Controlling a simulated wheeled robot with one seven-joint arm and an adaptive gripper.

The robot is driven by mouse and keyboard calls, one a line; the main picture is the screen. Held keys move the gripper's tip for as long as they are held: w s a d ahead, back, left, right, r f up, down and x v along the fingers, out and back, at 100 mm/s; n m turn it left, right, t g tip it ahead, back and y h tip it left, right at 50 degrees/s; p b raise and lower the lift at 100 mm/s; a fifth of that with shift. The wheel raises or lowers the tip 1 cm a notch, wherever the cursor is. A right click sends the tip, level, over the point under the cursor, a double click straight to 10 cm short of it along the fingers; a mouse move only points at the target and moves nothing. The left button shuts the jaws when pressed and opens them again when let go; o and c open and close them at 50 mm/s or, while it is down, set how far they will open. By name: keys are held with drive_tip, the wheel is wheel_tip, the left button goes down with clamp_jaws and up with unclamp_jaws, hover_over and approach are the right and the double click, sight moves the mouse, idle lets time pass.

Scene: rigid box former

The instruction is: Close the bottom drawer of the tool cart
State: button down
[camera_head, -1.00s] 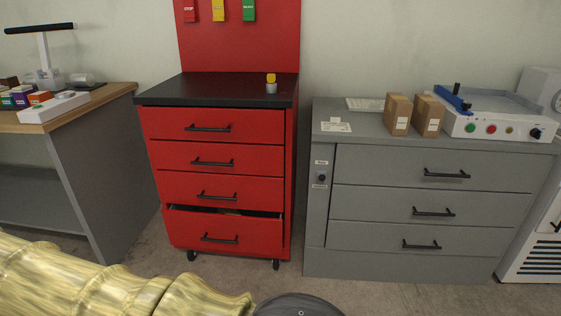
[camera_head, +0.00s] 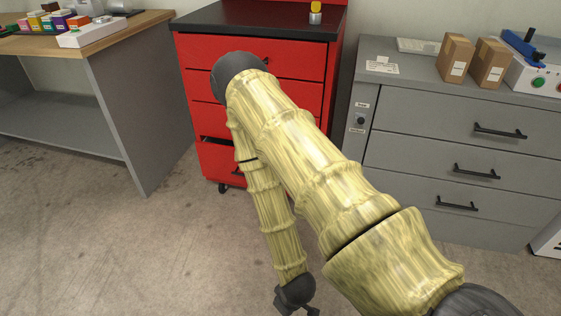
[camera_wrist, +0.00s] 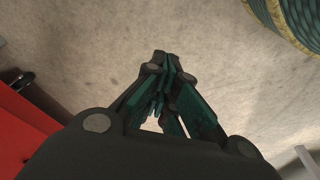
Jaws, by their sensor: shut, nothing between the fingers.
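The red tool cart (camera_head: 198,50) with its black top stands at upper middle in the head view. Its bottom drawer (camera_head: 216,164) is slightly open, with a dark gap above its front. My arm hides most of the drawer fronts and the right part of this drawer. My gripper (camera_head: 298,312) hangs at the lower edge of the head view, partly cut off, low over the floor and apart from the cart. In the wrist view my gripper (camera_wrist: 165,62) is shut and empty. A red front (camera_wrist: 18,128) with a black handle (camera_wrist: 18,80) shows at its left.
A grey cabinet (camera_head: 420,150) with closed drawers stands right of the cart, with brown boxes (camera_head: 455,58) on top. A wood-topped workbench (camera_head: 130,35) stands left. Bare concrete floor (camera_head: 90,240) lies in front of them.

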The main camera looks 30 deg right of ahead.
drive_tip(key=w+d+n+t+b, duration=0.4)
drive_tip(key=w, duration=0.8)
drive_tip(key=w+d+n+t+b, duration=0.4)
drive_tip(key=w+d+b, duration=0.1)
drive_tip(key=w, duration=0.7)
drive_tip(key=w+d+r+n+t+h+b, duration=0.1)
drive_tip(key=w+d+r+n+t+b, duration=0.65)
drive_tip(key=w+d+r, duration=0.4)
drive_tip(key=shift+w+d+b, duration=0.55)
drive_tip(key=shift+w+b, duration=0.55)
drive_tip(key=shift+w, duration=1.05)
drive_tip(key=shift+w+d+b, duration=0.5)
drive_tip(key=shift+w+b, duration=0.6)
drive_tip(key=shift+w, duration=1.1)
drive_tip(key=shift+w+d+b, duration=0.55)
drive_tip(key=shift+w+b, duration=0.55)
drive_tip(key=shift+w, duration=1.05)
